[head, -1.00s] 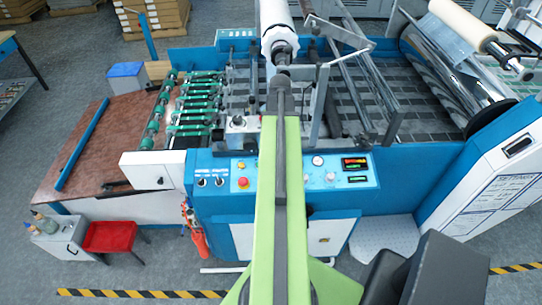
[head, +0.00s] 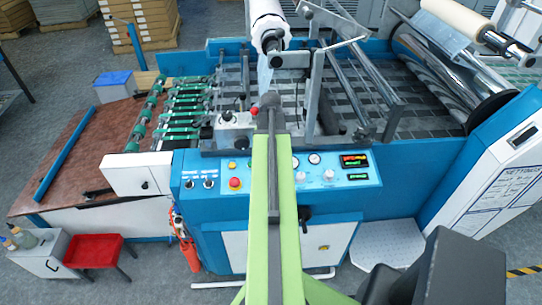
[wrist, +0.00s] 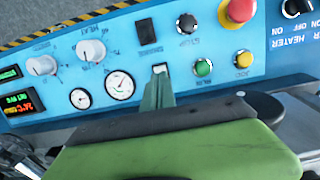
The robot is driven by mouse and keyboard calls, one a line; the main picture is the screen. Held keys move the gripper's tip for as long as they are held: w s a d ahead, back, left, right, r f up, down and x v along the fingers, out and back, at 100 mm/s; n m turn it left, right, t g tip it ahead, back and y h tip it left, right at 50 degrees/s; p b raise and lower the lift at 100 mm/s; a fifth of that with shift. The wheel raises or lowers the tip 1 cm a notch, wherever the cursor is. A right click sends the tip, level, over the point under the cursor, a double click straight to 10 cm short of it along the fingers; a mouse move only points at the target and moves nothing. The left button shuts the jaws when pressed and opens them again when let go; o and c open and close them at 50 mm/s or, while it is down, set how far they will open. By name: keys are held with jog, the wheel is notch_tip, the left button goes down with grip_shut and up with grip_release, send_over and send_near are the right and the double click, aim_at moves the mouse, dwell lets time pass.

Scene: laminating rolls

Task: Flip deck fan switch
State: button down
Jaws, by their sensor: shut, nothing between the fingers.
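The blue control panel (head: 345,200) runs along the front of the machine. It shows close and turned around in the wrist view (wrist: 215,75). A small pale switch (wrist: 160,68) sits in the panel near its edge; I cannot read a deck fan label on it. My gripper (wrist: 158,88) is shut and empty, its tip close to this switch; I cannot tell whether they touch. The fingers partly cover the panel there. In the head view my own arm hides the gripper and the middle of the panel.
Around the switch are a gauge (wrist: 119,86), a green button (wrist: 203,68), a yellow button (wrist: 242,60), a black knob (wrist: 187,24) and a red stop button (wrist: 238,10). A dark HEATER knob (wrist: 296,7) is at the right. A white roll (head: 266,20) hangs above the machine.

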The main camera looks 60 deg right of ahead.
jog(key=shift+f+b, duration=0.65)
jog(key=shift+f, duration=0.7)
